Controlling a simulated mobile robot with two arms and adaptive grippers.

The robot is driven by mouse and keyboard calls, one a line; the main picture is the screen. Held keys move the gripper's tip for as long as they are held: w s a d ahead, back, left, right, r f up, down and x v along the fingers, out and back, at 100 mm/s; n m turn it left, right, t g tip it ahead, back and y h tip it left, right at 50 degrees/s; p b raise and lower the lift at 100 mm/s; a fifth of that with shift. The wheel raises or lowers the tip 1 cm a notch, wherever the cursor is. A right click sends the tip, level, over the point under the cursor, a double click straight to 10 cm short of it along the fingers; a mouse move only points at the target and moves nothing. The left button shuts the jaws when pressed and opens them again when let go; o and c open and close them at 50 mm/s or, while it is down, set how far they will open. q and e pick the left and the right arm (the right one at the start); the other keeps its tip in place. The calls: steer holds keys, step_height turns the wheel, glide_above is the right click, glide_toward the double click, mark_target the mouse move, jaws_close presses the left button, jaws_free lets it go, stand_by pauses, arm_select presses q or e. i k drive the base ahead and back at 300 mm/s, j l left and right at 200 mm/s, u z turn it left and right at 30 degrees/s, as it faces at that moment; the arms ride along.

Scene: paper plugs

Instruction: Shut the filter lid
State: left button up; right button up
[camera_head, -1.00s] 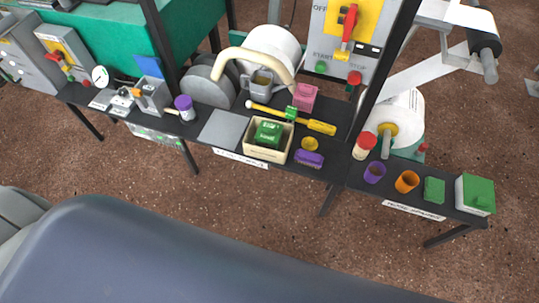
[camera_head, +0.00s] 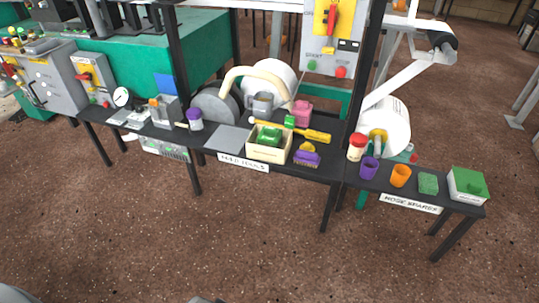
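A small grey box (camera_head: 167,113) stands on the left part of the long dark bench. A blue panel (camera_head: 165,84) stands up at its back and looks like a raised lid; I cannot tell for sure that this is the filter lid. Small orange and white items show at the box's top left. Neither of my grippers is in view. Only small grey pieces, likely my own body, show at the bottom edge.
The dark bench (camera_head: 330,172) also bears a cream crate (camera_head: 270,154) with a green item, a purple-lidded jar (camera_head: 194,119), a purple cup (camera_head: 369,168), an orange cup (camera_head: 400,175) and a green-lidded white box (camera_head: 466,188). Brown floor (camera_head: 270,250) in front is clear.

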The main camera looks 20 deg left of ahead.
mark_target(166, 83)
steer(key=u, duration=1.3)
